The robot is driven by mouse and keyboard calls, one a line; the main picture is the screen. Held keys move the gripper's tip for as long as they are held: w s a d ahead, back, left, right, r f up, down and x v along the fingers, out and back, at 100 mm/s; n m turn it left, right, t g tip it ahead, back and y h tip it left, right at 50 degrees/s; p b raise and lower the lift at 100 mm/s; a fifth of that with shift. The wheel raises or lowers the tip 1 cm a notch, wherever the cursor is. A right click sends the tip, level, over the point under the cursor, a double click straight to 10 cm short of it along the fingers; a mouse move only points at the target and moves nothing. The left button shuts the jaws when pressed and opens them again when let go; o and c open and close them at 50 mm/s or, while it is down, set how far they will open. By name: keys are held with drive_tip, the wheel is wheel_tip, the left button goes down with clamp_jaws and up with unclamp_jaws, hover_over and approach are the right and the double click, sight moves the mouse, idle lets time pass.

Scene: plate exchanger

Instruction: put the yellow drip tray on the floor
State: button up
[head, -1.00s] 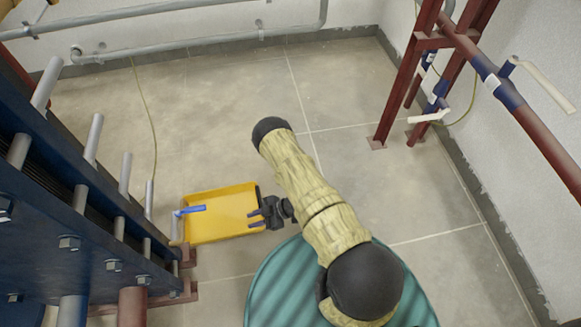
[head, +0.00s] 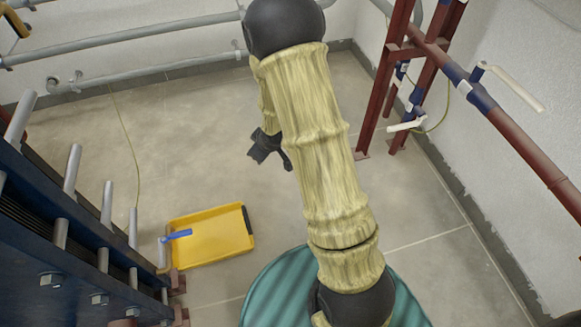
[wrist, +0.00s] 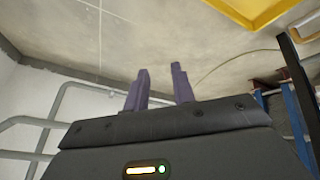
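The yellow drip tray (head: 215,248) lies flat, apparently on the floor, next to the foot of the blue plate exchanger. Its dark grip (head: 248,219) is on its right side. A blue valve handle (head: 178,235) shows over its left part. My gripper (head: 256,156) is raised above and beyond the tray, clear of it, with nothing in it. In the wrist view my gripper (wrist: 160,86) has its two fingers apart with an empty gap. The tray's edge (wrist: 250,12) shows at the top right there.
The blue plate exchanger (head: 55,235) with its rods stands at the left. A teal ribbed drum top (head: 275,290) is at the bottom centre. A red pipe frame (head: 385,90) stands at the right, and grey pipes (head: 150,73) run along the back wall. The middle floor is clear.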

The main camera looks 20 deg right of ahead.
drive_tip(key=s+d+r+m+g, duration=0.1)
drive_tip(key=s+r+m, duration=0.2)
drive_tip(key=s+r, duration=0.4)
drive_tip(key=s+r+m+g+h, duration=0.1)
drive_tip(key=s+r+m+g, duration=0.1)
drive_tip(key=s+r+m, duration=0.2)
drive_tip(key=s+r, duration=0.3)
drive_tip(key=s, duration=0.5)
drive_tip(key=shift+d, duration=0.35)
